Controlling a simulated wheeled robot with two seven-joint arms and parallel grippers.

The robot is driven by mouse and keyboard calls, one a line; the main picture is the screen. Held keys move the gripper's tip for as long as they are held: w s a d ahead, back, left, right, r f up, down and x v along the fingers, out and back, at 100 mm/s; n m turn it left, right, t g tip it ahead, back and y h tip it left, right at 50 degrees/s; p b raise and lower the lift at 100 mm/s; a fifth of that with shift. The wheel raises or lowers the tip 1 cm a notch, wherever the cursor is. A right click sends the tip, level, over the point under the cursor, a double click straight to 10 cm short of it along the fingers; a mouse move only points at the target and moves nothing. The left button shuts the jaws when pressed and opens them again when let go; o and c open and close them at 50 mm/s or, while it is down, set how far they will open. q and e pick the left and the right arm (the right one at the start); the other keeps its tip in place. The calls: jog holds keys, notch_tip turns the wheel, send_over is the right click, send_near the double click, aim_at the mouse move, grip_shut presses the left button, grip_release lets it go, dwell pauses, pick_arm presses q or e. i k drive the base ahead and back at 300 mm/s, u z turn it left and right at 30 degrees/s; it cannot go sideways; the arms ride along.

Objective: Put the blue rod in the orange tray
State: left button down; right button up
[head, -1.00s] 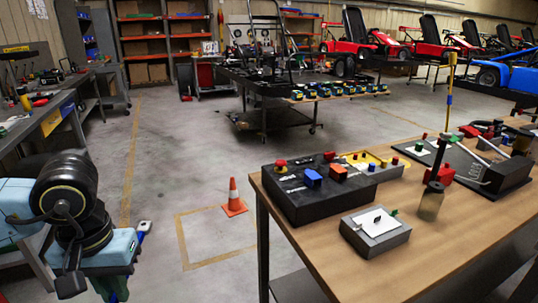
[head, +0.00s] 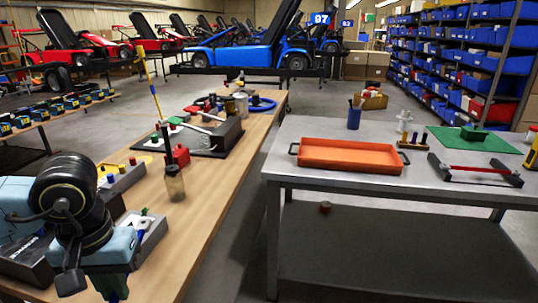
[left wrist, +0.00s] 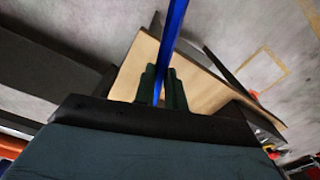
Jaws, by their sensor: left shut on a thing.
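The blue rod (left wrist: 174,35) runs upward out of the left wrist view, between the dark fingers of my left gripper (left wrist: 163,75), which is shut on it. In the head view my left arm is at the lower left, in front of the wooden bench; its fingers and most of the rod cannot be made out there. The orange tray (head: 349,154) is a shallow, empty tray with dark end handles. It sits on the grey metal table, well to the right of my left arm. My right gripper is not in view.
The wooden bench (head: 222,178) holds boxes with buttons and a bottle (head: 174,184). On the grey table (head: 300,128) are a blue cup (head: 354,116), a peg block (head: 412,142), a green mat (head: 470,139) and a black stand with a red rod (head: 477,169). A floor gap separates bench and table.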

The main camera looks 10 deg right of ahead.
aim_at(347, 165)
jog(key=z, duration=1.15)
jog(key=i, duration=1.65)
jog(key=z, duration=1.4)
